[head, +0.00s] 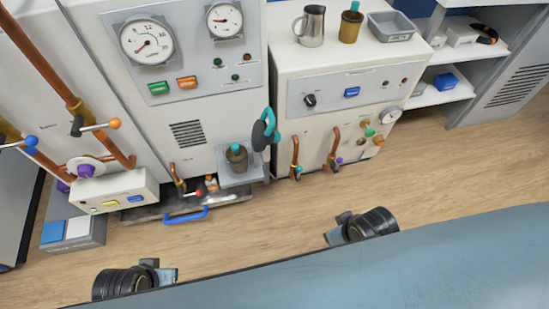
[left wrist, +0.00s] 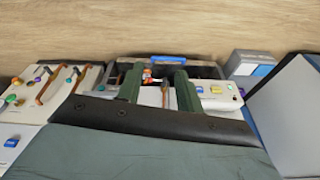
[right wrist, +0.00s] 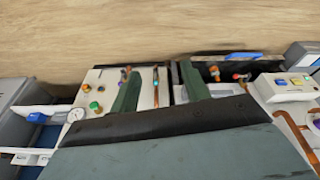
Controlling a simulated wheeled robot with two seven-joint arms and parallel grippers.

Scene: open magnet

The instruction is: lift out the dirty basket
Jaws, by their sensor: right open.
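I cannot tell for sure which thing is the dirty basket. A low dark tray (head: 155,213) with a blue handle (head: 186,215) sits at the foot of the machine, with small orange and white parts above it. A dark cup with a teal top (head: 237,157) stands on a small grey ledge (head: 240,178). My left gripper (left wrist: 157,82) is open and empty; in the left wrist view the tray with its blue handle (left wrist: 168,58) lies beyond its fingers. My right gripper (right wrist: 160,84) is open and empty, with the machine front beyond it. Both grippers are apart from everything.
A teal-and-black tool (head: 265,130) hangs by the ledge. Copper pipes and valves (head: 295,160) stick out of the machine fronts. A jug (head: 310,26), another cup (head: 351,25) and a grey bin (head: 391,27) stand on the right cabinet. The wooden floor (head: 270,215) in front is clear.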

